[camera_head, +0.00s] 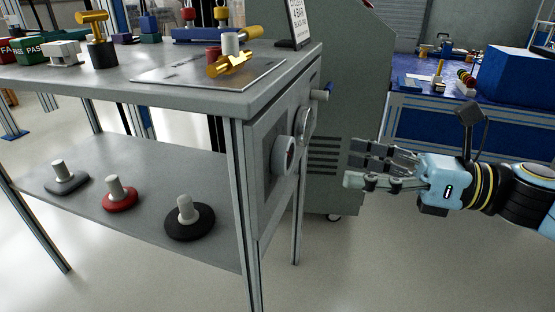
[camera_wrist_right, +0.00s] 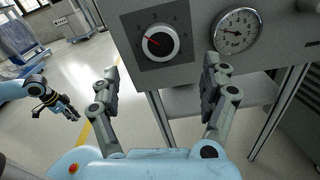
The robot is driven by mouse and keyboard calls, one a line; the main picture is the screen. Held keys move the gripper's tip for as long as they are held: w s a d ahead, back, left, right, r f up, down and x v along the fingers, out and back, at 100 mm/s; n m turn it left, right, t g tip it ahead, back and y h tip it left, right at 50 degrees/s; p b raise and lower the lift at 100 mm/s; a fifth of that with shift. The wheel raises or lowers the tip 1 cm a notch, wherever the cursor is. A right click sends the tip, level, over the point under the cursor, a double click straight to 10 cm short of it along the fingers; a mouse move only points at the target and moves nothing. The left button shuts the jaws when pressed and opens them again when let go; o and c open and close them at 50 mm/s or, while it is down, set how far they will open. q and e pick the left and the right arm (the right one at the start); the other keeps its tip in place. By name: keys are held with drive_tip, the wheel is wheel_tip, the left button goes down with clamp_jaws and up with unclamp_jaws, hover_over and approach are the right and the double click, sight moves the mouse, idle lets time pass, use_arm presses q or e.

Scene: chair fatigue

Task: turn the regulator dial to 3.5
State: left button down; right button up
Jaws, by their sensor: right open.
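The regulator dial (camera_wrist_right: 160,42) is a round white-rimmed knob on a dark square plate. Its red mark points left and slightly up; the scale figures are too small to read surely. In the head view the dial (camera_head: 284,155) shows edge-on on the grey side panel of the table. My right gripper (camera_head: 356,164) is open and empty, to the right of the panel and apart from the dial. In the right wrist view its fingers (camera_wrist_right: 160,72) stand spread, with the dial above and between them. My left gripper (camera_wrist_right: 64,108) is small at the left; its opening is unclear.
A round pressure gauge (camera_wrist_right: 237,30) sits right of the dial on the same panel. A grey cabinet (camera_head: 350,110) stands behind. The floor between my right gripper and the panel is clear.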

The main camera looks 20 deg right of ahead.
sight(291, 153)
use_arm(q)
drive_tip(key=shift+w+d+r+t+b, duration=0.15)
drive_tip(key=shift+w+d+r+b, duration=0.1)
drive_tip(key=shift+w+r+b, duration=0.2)
drive_tip(key=shift+w+d+r+t+b, duration=0.15)
drive_tip(key=shift+w+d+r+b, duration=0.15)
drive_tip(key=shift+w+r, duration=0.25)
use_arm(e)
drive_tip(key=x, duration=0.9)
drive_tip(key=shift+w+a, duration=0.15)
drive_tip(key=shift+c, duration=0.3)
use_arm(q)
drive_tip(key=shift+a, duration=0.1)
use_arm(e)
drive_tip(key=c, duration=1.1)
